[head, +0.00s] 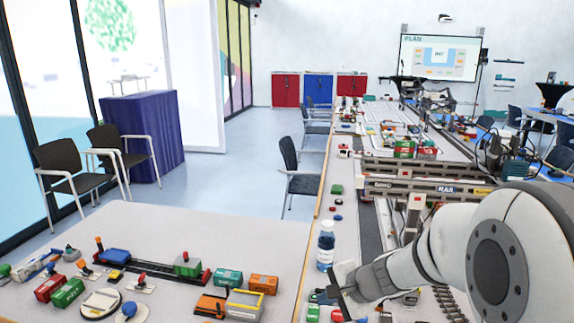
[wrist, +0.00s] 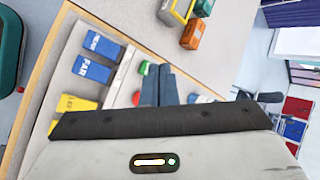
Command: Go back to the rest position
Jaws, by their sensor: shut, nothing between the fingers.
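My gripper (head: 342,291) is low at the right in the head view, over the near part of the long table (head: 312,235). My white arm reaches to it from the right edge. In the wrist view the two dark fingers of my gripper (wrist: 158,85) stand side by side, closed together with nothing between them. A clear bottle with a blue label (head: 326,247) stands upright just behind and left of the gripper. Small blue blocks (wrist: 92,70) and a yellow block (wrist: 75,103) lie on the table beside the fingers in the wrist view.
A second table (head: 200,232) at the left holds toy containers, a track with wagons and small joysticks. A gantry crane (head: 420,188) stands behind my arm. Chairs (head: 300,180) stand left of the long table. Open floor (head: 250,160) lies between the tables and the cabinets.

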